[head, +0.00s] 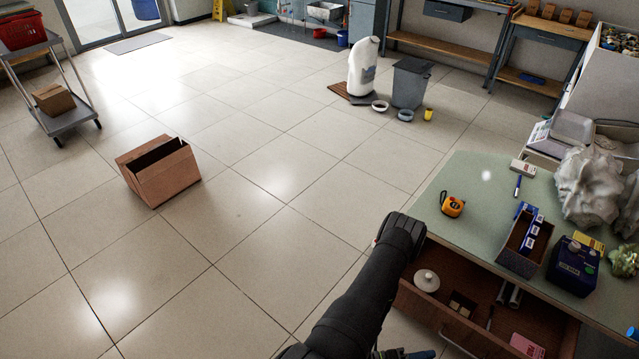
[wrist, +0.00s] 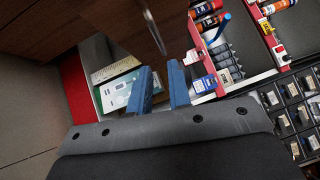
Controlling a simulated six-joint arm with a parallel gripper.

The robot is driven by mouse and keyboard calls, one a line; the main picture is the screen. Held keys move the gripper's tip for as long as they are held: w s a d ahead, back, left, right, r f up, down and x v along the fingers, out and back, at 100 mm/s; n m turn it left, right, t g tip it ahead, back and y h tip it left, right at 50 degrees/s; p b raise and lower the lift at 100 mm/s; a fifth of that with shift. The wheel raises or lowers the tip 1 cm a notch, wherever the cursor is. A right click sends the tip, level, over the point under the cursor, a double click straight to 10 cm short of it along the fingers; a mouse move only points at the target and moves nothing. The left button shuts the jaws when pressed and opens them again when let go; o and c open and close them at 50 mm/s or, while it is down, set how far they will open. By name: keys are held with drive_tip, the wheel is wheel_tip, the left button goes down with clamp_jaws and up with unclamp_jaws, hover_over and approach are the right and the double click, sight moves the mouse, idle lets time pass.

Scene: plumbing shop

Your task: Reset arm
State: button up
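My gripper (wrist: 161,68) shows in the wrist view as two blue fingers with a gap between them. It is open and nothing is held in the gap. Behind the fingers are a white and green card (wrist: 118,96) and red-edged bins (wrist: 203,58) with tubes and small packages; how far off they are is hard to tell. In the head view my dark arm crosses the lower middle, left of the green-topped table (head: 473,178); I cannot clearly make out the fingers there.
The table's drawer (head: 535,322) stands open, with a white round lid (head: 427,280) inside. An orange tape measure (head: 452,205), a bin of blue boxes (head: 518,250) and a dark blue container (head: 571,262) are on top. A cardboard box (head: 165,180) sits on open floor at left.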

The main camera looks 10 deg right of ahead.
drive_tip(key=shift+d+r, duration=0.15)
drive_tip(key=shift+d, duration=0.85)
